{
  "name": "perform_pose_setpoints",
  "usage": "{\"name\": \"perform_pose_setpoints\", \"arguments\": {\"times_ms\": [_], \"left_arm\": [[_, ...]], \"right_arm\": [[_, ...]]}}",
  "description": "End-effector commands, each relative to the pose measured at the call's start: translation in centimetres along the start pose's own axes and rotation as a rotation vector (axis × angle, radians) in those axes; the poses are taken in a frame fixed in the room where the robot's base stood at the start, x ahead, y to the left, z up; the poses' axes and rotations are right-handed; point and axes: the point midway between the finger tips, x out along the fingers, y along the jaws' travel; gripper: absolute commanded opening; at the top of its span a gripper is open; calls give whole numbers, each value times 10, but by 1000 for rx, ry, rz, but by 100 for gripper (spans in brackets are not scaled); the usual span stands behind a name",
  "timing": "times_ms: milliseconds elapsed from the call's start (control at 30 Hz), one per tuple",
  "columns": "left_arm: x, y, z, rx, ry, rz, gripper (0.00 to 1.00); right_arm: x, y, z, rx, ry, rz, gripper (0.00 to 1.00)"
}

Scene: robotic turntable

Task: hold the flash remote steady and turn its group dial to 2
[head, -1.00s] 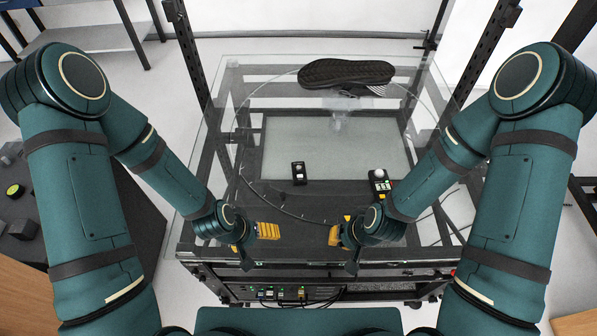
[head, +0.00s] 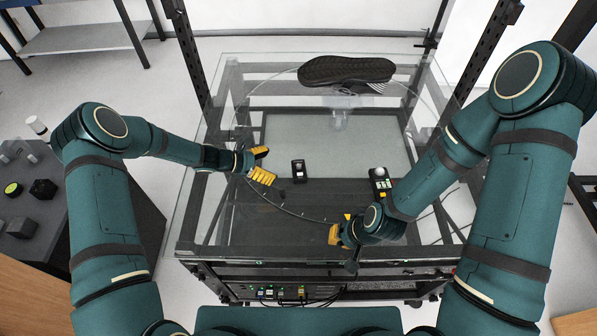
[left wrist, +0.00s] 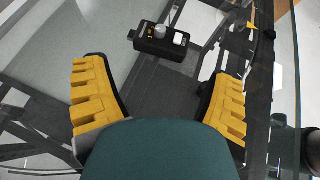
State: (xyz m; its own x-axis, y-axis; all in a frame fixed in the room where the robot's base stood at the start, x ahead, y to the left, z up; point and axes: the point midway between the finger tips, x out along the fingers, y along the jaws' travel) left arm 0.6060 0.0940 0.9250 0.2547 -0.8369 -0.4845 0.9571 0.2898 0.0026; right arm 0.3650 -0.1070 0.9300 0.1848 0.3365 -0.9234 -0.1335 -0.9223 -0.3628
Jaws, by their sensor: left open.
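The flash remote (head: 299,171) is a small black box with a pale dial, lying on the glass turntable near its middle. In the left wrist view the remote (left wrist: 160,40) lies beyond the fingertips, with its grey dial, a white part and small yellow marks visible; the dial setting is too small to read. My left gripper (head: 264,165) is open and empty, just left of the remote and apart from it, its yellow fingers pointing towards it. My right gripper (head: 340,229) is near the front edge, away from the remote; its jaw opening is unclear.
A black shoe sole (head: 346,72) lies at the back of the glass. A dark side table (head: 60,200) with small objects is at left. Rack posts flank the turntable.

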Motion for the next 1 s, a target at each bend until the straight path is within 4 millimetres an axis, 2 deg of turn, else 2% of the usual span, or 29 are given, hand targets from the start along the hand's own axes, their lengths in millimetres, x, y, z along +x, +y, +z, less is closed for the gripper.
{"name": "perform_pose_setpoints", "arguments": {"times_ms": [167,333,700,1000], "left_arm": [[11,2,1,-9,-10,3,84],[33,1,1,-7,-7,2,84],[82,2,-2,-5,-7,3,84],[99,2,0,-5,-6,4,84]], "right_arm": [[0,0,0,0,0,0,0],[0,0,0,0,0,0,0],[28,11,5,4,2,2,0],[41,15,6,3,3,5,0]]}}
